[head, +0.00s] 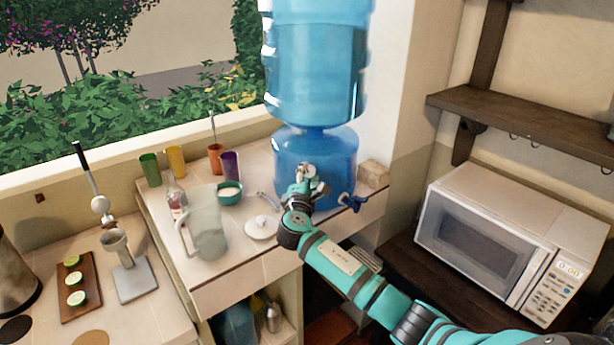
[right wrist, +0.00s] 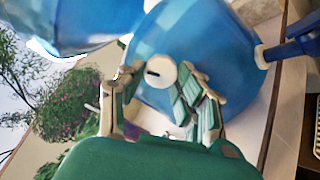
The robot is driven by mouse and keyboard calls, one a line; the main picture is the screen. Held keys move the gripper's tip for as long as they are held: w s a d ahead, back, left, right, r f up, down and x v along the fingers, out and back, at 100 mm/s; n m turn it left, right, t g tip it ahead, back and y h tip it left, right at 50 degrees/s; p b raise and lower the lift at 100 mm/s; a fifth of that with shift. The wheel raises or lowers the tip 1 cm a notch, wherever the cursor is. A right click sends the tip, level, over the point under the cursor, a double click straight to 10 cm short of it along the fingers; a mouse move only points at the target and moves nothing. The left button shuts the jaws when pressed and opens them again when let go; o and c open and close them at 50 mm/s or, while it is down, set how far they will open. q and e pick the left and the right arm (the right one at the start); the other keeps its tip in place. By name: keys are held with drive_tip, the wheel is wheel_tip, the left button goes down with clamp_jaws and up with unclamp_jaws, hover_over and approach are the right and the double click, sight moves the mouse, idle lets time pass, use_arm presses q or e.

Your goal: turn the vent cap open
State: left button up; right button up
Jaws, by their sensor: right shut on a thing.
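The vent cap (right wrist: 161,71) is a round white knob with a dark slot. It sits on the side of the blue lower tank (right wrist: 216,45) of the water dispenser, which also shows in the head view (head: 335,150). My right gripper (right wrist: 159,77) is shut on the cap, one finger on each side of it in the right wrist view. In the head view my right gripper (head: 308,178) is against the front of the tank and mostly hides the cap. My left gripper is not in view.
A blue tap (head: 352,202) sticks out of the tank just right of my gripper. A glass pitcher (head: 207,225), a white lid (head: 262,227) and a teal bowl (head: 229,192) stand left on the tiled counter. A large blue bottle (head: 316,65) sits on top. A microwave (head: 510,240) is at right.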

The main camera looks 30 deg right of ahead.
drive_tip(key=shift+f, duration=0.15)
drive_tip(key=o, duration=1.1)
drive_tip(key=shift+o, duration=0.2)
drive_tip(key=v, duration=1.2)
